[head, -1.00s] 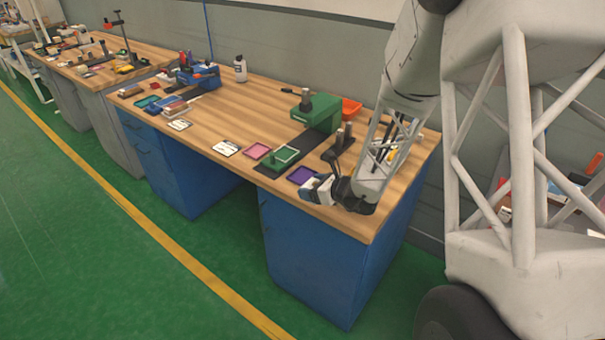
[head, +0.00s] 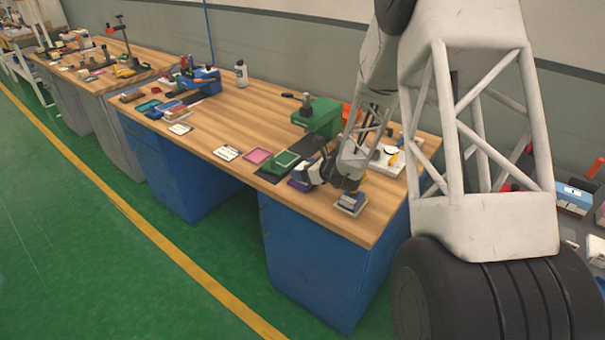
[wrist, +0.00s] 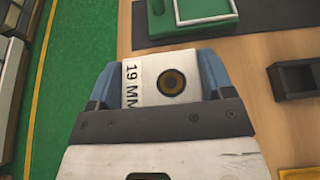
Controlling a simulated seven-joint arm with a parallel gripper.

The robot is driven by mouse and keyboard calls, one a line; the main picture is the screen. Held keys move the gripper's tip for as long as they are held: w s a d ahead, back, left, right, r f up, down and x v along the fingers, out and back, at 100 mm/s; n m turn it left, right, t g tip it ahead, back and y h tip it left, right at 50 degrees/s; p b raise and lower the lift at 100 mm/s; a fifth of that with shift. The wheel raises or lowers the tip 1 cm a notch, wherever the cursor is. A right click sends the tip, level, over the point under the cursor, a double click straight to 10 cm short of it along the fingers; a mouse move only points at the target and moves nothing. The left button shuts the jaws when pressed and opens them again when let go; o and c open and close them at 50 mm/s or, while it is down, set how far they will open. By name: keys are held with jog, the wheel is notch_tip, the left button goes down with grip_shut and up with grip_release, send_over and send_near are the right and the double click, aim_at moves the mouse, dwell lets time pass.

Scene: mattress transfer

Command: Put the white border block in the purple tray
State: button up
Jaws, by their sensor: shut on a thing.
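My gripper (wrist: 157,85) is shut on a white block (wrist: 150,72) marked "19 MM", with a dark round hole in its face. The block sits between the blue fingers in the wrist view. In the head view my gripper (head: 309,172) is over the purple tray (head: 299,184), near the table's front edge. The gripper covers much of the tray, and I cannot tell how high the block is above it. The purple tray is not visible in the wrist view.
A green machine (head: 318,116) stands behind. A blue and white block stack (head: 350,203) is to the right. A dark block (wrist: 296,78) shows in the wrist view.

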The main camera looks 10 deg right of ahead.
jog(key=shift+w+a+f, duration=0.1)
jog(key=shift+w, duration=1.35)
jog(key=shift+f, duration=0.15)
jog(key=shift+f, duration=1.65)
jog(key=shift+s+f, duration=0.1)
jog(key=shift+f, duration=0.35)
